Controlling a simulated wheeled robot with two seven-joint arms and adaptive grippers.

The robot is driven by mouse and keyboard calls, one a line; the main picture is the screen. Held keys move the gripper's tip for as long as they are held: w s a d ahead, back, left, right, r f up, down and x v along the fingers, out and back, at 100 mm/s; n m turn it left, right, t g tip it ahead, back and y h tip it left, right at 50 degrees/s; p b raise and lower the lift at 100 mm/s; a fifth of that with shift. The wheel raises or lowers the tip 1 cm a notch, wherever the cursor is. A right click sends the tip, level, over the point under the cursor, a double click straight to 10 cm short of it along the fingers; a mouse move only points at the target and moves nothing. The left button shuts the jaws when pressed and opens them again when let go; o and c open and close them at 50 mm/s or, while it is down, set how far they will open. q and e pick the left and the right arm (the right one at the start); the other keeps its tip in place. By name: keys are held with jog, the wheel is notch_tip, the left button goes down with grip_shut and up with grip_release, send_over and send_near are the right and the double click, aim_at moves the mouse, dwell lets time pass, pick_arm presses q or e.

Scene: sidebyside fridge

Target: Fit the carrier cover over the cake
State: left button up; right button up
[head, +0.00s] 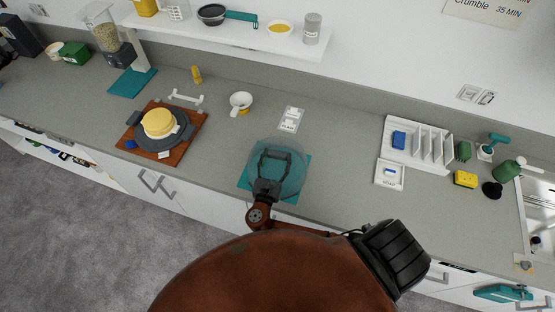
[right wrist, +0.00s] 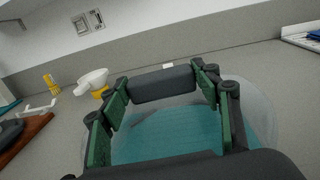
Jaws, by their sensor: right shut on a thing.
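The yellow round cake (head: 157,121) sits on a dark round carrier base (head: 153,141) with side tabs, on a wooden board (head: 194,122) at the left of the counter. The clear, domed carrier cover (head: 295,183) is over a teal mat (head: 246,181) near the counter's front edge, right of the cake. My right gripper (head: 274,158) is at the cover, its green-padded fingers (right wrist: 160,90) closed on the cover's dark grip bar (right wrist: 162,85). I cannot tell whether the cover touches the mat. My left gripper is not in view.
A white rack (head: 432,147) is at the right. The counter between mat and board is clear.

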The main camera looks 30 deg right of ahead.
jog(key=shift+r, duration=0.15)
jog(key=shift+c, duration=0.3)
jog(key=shift+r, duration=0.2)
notch_tip(320, 180, up, 2)
jog(key=shift+r, duration=0.2)
jog(key=s+a+r+b, duration=0.1)
jog(key=s+a+r, duration=0.1)
jog(key=s+r, duration=0.8)
jog(key=s, duration=0.4)
jog(key=shift+a, duration=0.15)
jog(key=shift+w, duration=0.1)
